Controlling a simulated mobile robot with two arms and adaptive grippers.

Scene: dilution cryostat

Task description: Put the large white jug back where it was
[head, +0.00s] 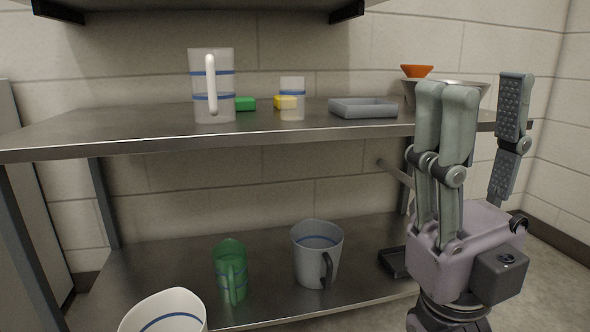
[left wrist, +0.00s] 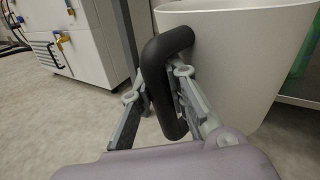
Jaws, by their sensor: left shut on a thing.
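The large white jug (head: 165,312) shows at the bottom left of the head view, in front of the lower shelf, its lower part cut off by the frame. It has a blue line and looks roughly upright. In the left wrist view the white jug (left wrist: 240,60) fills the upper right, and its thick black handle (left wrist: 168,85) lies between the fingers of my left gripper (left wrist: 158,98), which is shut on it. My left gripper is not in the head view. My right gripper (head: 482,98) is open and empty, fingers up, at the right before the shelves.
The lower shelf (head: 160,268) holds a green jug (head: 231,272), a grey jug (head: 315,255) and a dark tray (head: 393,262). The upper shelf (head: 110,128) holds a clear jug (head: 226,85), small cup, sponges, grey tray and bowls. The lower shelf's left part looks bare.

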